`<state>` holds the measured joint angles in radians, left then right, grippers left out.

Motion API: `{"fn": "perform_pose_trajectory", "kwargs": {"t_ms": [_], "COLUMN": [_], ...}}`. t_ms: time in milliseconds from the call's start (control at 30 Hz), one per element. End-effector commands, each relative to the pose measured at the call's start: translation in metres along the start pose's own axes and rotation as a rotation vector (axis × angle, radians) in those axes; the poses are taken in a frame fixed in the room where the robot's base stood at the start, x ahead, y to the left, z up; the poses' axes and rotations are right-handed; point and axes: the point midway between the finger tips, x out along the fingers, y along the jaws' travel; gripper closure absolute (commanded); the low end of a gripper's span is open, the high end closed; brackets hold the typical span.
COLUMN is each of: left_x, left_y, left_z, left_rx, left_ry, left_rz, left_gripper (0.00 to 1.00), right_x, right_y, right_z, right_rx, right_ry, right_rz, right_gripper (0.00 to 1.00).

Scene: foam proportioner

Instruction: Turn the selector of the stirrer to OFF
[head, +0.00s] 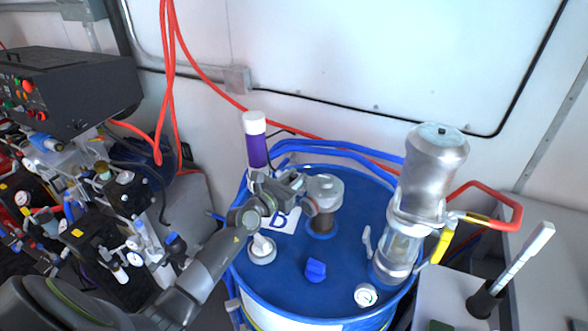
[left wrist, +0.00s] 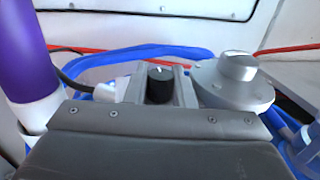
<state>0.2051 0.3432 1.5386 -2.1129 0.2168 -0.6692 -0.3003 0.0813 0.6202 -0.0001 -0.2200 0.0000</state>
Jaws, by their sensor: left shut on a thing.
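The stirrer (head: 325,189) is a silver, round-topped unit on the blue drum lid, and its silver housing shows at the right in the left wrist view (left wrist: 235,82). The selector (left wrist: 160,84) is a black knob with a white mark on top. It sits between the two fingers of my left gripper (left wrist: 160,92), which is shut on it. In the head view my left gripper (head: 298,184) reaches in beside the stirrer's left side and hides the selector. I cannot read any OFF label. My right gripper is in neither view.
A purple and white cylinder (head: 257,145) stands behind my left gripper. A silver and glass vessel (head: 398,225) stands at the lid's right. A blue knob (head: 316,270), a gauge (head: 366,295) and a white-topped fitting (head: 262,250) are on the blue drum (head: 340,284). Blue hoses run behind.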

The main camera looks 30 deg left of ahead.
Motion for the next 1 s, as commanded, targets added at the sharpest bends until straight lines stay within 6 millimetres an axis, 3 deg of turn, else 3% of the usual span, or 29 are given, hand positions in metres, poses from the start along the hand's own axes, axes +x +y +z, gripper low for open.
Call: {"fn": "perform_pose_trajectory", "kwargs": {"t_ms": [400, 433, 467, 800, 1000], "left_x": [0.0, 0.0, 0.0, -0.003, -0.028], "left_y": [0.0, 0.0, 0.0, 0.0, 0.0], "left_z": [0.002, 0.002, 0.002, 0.001, 0.001], "left_rx": [0.003, 0.003, 0.003, 0.003, 0.004], "left_ry": [-0.006, -0.006, -0.006, -0.002, 0.0], "left_rz": [0.01, 0.01, 0.01, 0.01, 0.01], "left_gripper": [1.0, 0.74, 0.71, 0.71, 0.71], "right_x": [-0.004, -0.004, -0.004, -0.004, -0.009], "right_y": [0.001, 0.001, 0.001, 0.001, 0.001], "right_z": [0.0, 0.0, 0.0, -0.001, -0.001], "right_rx": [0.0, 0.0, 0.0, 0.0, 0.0], "right_ry": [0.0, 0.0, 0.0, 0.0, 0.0], "right_rz": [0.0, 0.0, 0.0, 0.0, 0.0], "right_gripper": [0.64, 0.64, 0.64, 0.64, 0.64]}}
